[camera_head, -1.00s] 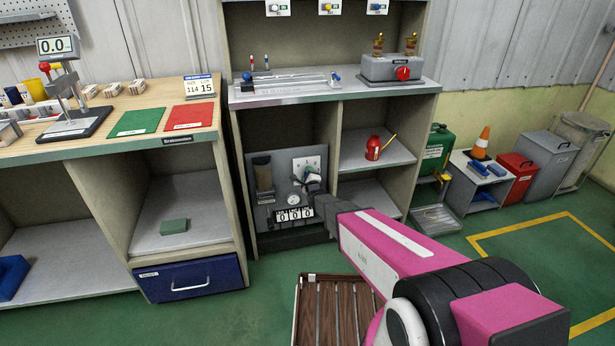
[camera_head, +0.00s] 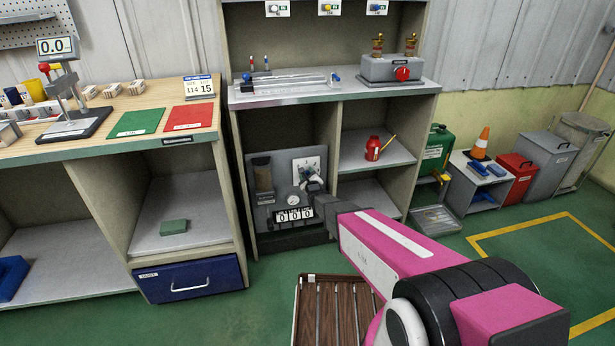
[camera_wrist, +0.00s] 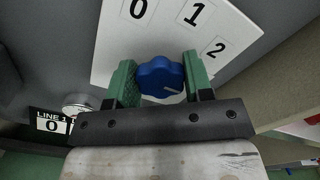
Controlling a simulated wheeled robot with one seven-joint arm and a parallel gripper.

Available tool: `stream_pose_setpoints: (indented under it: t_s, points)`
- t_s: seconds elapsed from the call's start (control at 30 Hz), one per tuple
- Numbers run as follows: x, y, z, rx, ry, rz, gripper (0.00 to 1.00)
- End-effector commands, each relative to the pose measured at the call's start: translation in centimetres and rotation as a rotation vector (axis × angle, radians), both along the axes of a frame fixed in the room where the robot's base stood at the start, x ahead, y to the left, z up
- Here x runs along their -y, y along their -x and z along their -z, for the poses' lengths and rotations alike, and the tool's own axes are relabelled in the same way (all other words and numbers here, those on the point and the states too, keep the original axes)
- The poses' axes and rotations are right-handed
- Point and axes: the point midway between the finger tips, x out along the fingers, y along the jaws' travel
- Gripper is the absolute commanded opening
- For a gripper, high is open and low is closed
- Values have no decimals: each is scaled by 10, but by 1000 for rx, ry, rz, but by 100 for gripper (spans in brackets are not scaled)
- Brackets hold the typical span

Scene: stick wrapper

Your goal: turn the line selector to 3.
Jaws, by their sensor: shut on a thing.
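The line selector is a blue lobed knob (camera_wrist: 160,74) on a white plate (camera_wrist: 115,45), seen close up in the wrist view. The plate shows the numbers 0, 1 and 2; a 3 is not visible. In the head view, my gripper (camera_head: 312,182) is at the white plate (camera_head: 305,165) on the grey panel, and hides most of the knob.
The panel (camera_head: 265,215) stands in a lower shelf bay, with a round gauge (camera_head: 293,199) and counters (camera_head: 294,215) reading 0. A "LINE 1" counter shows in the wrist view (camera_wrist: 52,122). The bay's divider is close to the right. A slatted wooden platform (camera_head: 335,310) lies in front.

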Motion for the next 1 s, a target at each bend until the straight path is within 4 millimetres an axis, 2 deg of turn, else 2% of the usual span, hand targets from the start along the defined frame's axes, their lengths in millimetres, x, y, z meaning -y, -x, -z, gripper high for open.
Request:
stream_pose_setpoints:
  t_s: [0.27, 0.3, 0.37, 0.4, 0.77, 1.0]
  points:
    - [1, 0, 1, -4, 0, 1, 23]
    - [1, 1, 2, -4, 0, 1, 50]
    - [1, 1, 1, -4, 0, 1, 70]
    - [1, 1, 1, -3, 1, 0, 72]
    - [1, 4, 0, -1, 0, 0, 72]
    - [9, 29, -1, -2, 1, 0, 72]
